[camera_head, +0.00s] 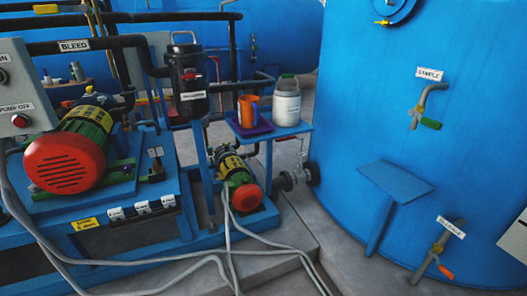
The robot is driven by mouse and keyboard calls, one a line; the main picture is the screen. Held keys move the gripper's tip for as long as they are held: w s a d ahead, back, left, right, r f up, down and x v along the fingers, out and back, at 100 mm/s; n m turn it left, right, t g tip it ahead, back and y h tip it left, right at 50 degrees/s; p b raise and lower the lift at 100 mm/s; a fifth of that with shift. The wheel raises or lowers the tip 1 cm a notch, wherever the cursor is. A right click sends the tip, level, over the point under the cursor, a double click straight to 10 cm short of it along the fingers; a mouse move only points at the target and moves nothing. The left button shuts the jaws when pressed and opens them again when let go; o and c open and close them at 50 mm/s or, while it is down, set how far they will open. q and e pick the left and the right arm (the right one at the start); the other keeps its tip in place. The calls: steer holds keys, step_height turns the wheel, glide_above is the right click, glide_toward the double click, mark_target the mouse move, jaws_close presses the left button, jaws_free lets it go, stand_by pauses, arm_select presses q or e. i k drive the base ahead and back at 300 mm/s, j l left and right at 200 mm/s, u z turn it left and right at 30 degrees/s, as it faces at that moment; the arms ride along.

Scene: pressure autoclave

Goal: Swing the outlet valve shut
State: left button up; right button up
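A large blue tank (345,110) fills the right side. A tap with a green handle (431,124) sticks out of its wall under a label reading SAMPLE (429,73). Lower down, a brass-coloured valve (440,242) with an orange-red handle (445,271) hangs from the wall, slanting down to the left. The label above it (451,227) is too small to read. I cannot tell which valve is the outlet valve, or whether either is open or shut. Neither of my grippers is in view.
A small blue shelf (395,181) juts out between the two taps. A stand (301,129) holds an orange mug (248,111) and a white jar (286,105). A red-faced motor (65,163) and a smaller pump (242,190) stand left. Grey hoses (228,240) cross the floor.

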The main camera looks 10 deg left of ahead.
mark_target(282, 139)
steer(key=i+l+u, duration=0.3)
steer(key=i, duration=0.15)
steer(key=i+l+u, duration=0.2)
steer(key=i+u, duration=0.15)
steer(key=i, duration=0.1)
